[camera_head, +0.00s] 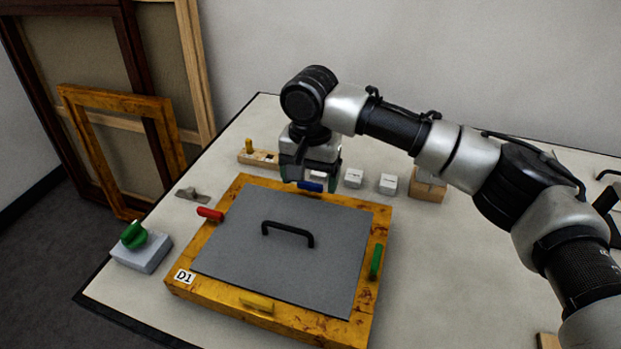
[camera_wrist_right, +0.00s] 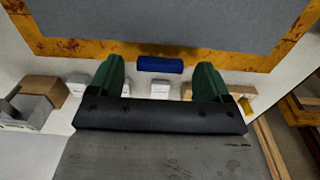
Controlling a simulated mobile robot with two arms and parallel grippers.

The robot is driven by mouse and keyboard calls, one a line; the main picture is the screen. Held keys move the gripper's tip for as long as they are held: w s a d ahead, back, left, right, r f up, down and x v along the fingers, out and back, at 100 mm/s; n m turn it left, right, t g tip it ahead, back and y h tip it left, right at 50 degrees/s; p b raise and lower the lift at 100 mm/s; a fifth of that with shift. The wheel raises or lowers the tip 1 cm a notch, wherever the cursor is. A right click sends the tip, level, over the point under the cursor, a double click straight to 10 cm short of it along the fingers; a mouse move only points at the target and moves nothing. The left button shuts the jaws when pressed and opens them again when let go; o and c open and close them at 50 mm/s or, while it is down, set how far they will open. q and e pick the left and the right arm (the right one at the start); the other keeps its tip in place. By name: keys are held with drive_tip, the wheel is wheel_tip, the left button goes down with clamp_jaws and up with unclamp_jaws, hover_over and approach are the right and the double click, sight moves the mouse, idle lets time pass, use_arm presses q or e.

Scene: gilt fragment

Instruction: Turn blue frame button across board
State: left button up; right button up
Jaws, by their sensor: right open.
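The blue button (camera_head: 310,187) sits on the far side of the gilt frame (camera_head: 345,201) and lies along that side, next to the grey board (camera_head: 290,265). My right gripper (camera_head: 309,177) is open, pointing down just above the blue button and partly covering it. In the right wrist view, the blue button (camera_wrist_right: 160,64) lies between and just ahead of the two green fingertips (camera_wrist_right: 160,72), with a gap on both sides. Contact cannot be told. My left gripper is not in view.
The red button (camera_head: 210,214) points across the frame's left side. The green (camera_head: 376,262) and yellow (camera_head: 257,304) buttons lie along their sides. A black handle (camera_head: 287,233) rises from the board. Small white blocks (camera_head: 388,184) stand behind the frame. Table at right is mostly clear.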

drive_tip(key=shift+f, duration=0.45)
drive_tip(key=shift+c, duration=0.3)
